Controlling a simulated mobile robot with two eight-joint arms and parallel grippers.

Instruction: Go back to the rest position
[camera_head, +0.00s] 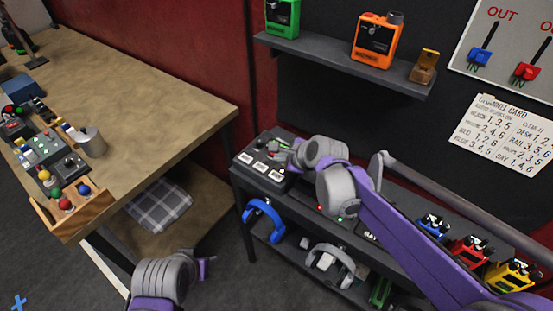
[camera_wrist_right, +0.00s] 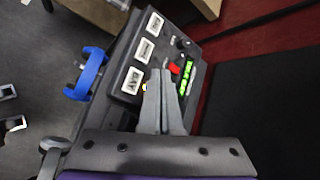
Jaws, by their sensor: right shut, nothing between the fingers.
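My right gripper (camera_head: 280,152) reaches from the right over the dark cue box (camera_head: 250,170) on the bench top. In the right wrist view the two grey fingers (camera_wrist_right: 164,78) are together and hold nothing. Their tips lie over the box (camera_wrist_right: 125,75), close to a small red switch (camera_wrist_right: 174,68) and a green lettered strip (camera_wrist_right: 186,77). I cannot tell whether they touch it. Three white labelled buttons (camera_wrist_right: 144,48) sit in a row beside the fingers.
A wooden table (camera_head: 150,95) with control boxes and a metal cup (camera_head: 91,142) stands at left. Blue headphones (camera_head: 264,219) hang below the bench. A wall shelf (camera_head: 340,66) holds green and orange devices. Coloured pedals (camera_head: 470,251) line the bench at right.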

